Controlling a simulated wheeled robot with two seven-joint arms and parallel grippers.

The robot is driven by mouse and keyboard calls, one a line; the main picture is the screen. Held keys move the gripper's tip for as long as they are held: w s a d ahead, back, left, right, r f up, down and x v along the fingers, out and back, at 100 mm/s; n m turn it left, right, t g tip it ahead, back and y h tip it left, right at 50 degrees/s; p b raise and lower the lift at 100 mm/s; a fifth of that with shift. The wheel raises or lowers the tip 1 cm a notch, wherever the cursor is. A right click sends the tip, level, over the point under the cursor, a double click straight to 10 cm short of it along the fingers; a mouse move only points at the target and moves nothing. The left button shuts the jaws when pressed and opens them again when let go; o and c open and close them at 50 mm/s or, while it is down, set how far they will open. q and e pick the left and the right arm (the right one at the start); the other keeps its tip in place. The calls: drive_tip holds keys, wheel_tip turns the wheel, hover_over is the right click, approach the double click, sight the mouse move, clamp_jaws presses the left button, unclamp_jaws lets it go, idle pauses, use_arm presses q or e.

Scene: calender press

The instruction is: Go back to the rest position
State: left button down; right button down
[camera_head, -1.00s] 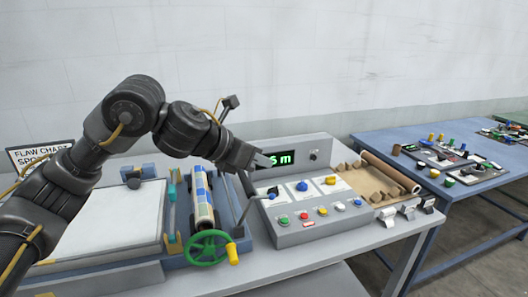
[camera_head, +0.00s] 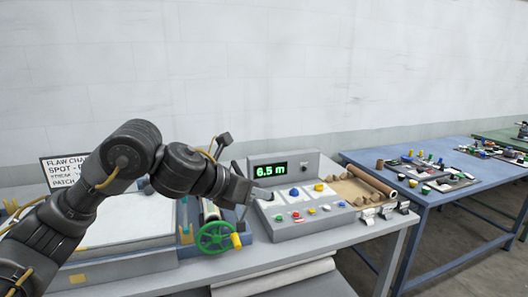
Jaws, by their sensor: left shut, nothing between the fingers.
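My left gripper (camera_head: 262,194) is shut and empty. It reaches in from the left and sits at the left edge of the grey control panel (camera_head: 300,226), in front of its face. I cannot tell whether it touches the panel. The panel's display (camera_head: 271,171) reads 6.5 m. A blue knob (camera_head: 294,192) and several coloured buttons sit right of the gripper. My left arm hides part of the press behind it. My right gripper is not in view.
A green handwheel (camera_head: 216,237) with a yellow handle stands in front of the press. A brown roll (camera_head: 371,181) lies right of the panel. A blue table (camera_head: 440,178) with small parts stands farther right.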

use_arm(q)
drive_tip(key=d+f+n+t+h, duration=0.2)
drive_tip(key=d+f+n, duration=0.1)
drive_tip(key=f+n, duration=0.85)
drive_tip(key=s+a+f+n+t+y, duration=0.1)
drive_tip(key=s+a+f+n+y, duration=0.2)
drive_tip(key=a+f+n, duration=0.3)
drive_tip(key=s+a+f+n+t+y, duration=0.2)
drive_tip(key=s+a+f+n, duration=0.1)
drive_tip(key=f+n, duration=0.55)
drive_tip(key=s+a+f+n+g+y, duration=0.25)
drive_tip(key=s+a+f+n, duration=0.35)
drive_tip(key=s, duration=0.3)
drive_tip(key=s+a+f+n+g+y, duration=0.25)
drive_tip(key=s+a+f+n, duration=0.3)
drive_tip(key=s, duration=0.35)
drive_tip(key=s+a+f+n+g+y, duration=0.1)
drive_tip(key=s+a+f+n+g, duration=0.4)
drive_tip(key=s, duration=0.5)
wheel_tip(320, 180, down, 28)
drive_tip(key=s+a+f, duration=0.1)
drive_tip(key=s+f, duration=0.6)
drive_tip(key=s, duration=0.1)
drive_tip(key=s+a+f+g, duration=0.1)
drive_tip(key=s+a+f, duration=0.1)
drive_tip(key=s+f, duration=0.6)
drive_tip(key=shift+s+a+y, duration=0.3)
drive_tip(key=shift+s, duration=0.1)
